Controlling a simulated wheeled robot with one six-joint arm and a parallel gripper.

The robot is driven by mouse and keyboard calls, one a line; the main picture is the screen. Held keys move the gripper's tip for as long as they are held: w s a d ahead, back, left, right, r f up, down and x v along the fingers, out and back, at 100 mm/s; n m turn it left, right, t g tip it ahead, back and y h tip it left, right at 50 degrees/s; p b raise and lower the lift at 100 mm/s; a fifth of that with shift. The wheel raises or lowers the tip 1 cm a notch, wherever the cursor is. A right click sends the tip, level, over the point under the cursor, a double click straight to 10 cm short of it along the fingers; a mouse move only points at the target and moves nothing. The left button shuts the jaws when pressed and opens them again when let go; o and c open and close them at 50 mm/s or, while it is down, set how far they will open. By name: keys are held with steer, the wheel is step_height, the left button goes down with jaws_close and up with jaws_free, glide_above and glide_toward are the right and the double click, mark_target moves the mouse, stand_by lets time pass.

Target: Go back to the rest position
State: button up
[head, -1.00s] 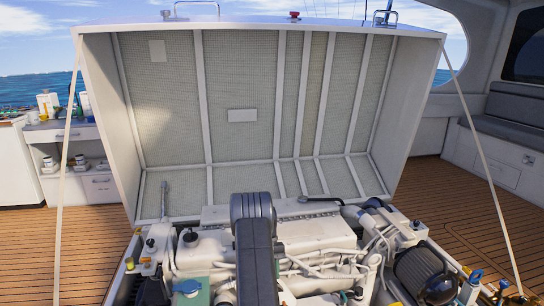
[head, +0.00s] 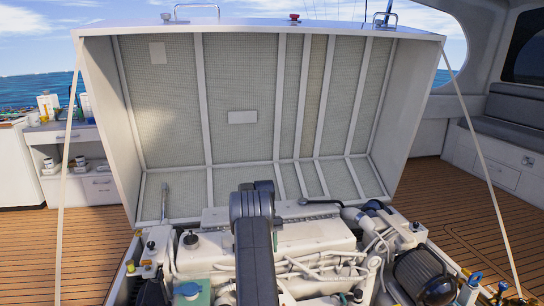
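My dark arm (head: 254,240) rises from the bottom middle of the head view, in front of the engine. Its upper joint shows just below the open hatch, with a second dark part behind it. My gripper is not visible; the arm links may hide it. The white engine (head: 310,238) lies in the open bay below the raised hatch lid (head: 242,117).
Two pale straps (head: 67,170) run down from the lid's sides. A dark round unit (head: 424,277) sits at the bay's right. A cabinet with bottles (head: 75,134) stands at the left and a grey bench (head: 508,128) at the right. Wooden deck (head: 445,195) is open on both sides.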

steer(key=b+x, duration=0.1)
steer(key=x, duration=1)
steer(key=n+h, duration=0.1)
steer(key=n, duration=0.4)
steer(key=shift+s+a+r+t+h+p, duration=0.1)
steer(key=shift+a+t+h+p, duration=0.05)
steer(key=shift+t+h+p, duration=0.2)
steer(key=shift+n+t+h+p, duration=0.35)
steer(key=shift+n+h+p, duration=0.15)
steer(key=shift+n, duration=1)
steer(key=shift+s, duration=0.1)
